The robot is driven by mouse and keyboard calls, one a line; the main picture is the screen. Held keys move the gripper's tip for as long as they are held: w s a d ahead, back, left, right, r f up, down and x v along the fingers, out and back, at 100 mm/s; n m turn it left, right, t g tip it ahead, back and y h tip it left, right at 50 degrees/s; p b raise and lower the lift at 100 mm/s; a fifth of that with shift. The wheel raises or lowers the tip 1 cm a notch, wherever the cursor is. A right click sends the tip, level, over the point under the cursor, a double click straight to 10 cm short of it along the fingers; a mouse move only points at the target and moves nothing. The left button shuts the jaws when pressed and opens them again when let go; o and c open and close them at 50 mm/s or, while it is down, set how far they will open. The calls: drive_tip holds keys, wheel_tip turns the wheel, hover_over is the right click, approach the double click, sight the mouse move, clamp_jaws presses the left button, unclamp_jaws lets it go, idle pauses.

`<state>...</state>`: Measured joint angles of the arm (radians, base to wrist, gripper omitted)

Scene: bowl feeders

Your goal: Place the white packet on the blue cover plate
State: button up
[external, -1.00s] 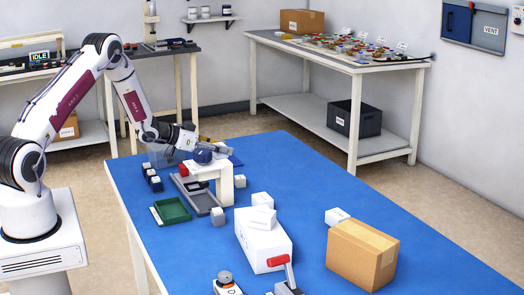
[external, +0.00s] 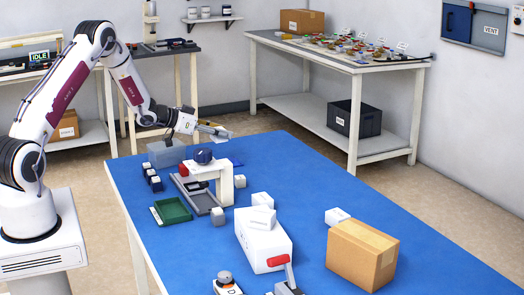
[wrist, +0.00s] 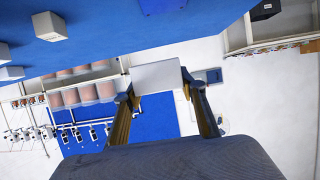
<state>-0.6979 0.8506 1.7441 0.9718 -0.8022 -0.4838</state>
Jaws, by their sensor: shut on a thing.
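My gripper (external: 214,130) is raised above the far end of the blue table, behind the white press-like fixture. In the wrist view my gripper (wrist: 158,88) has its two fingers on either side of a white packet (wrist: 157,76) and holds it at the tips. The packet is small and hard to make out in the external view. A dark blue flat piece (external: 236,162) lies on the table behind the fixture, mostly hidden; I cannot tell whether it is the cover plate. A blue panel (external: 457,22) is also on the wall box at the upper right.
The white fixture (external: 226,184) with a dark blue knob stands below my gripper.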

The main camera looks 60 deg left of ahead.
drive_tip(key=shift+w+a+r, duration=0.15)
drive_tip(key=shift+w+a, duration=1.35)
drive_tip(key=shift+f, duration=3.15)
drive_tip(key=shift+f, duration=0.1)
drive_tip(key=shift+f, duration=1.75)
drive_tip(key=shift+f, duration=0.15)
drive_tip(key=o, duration=1.2)
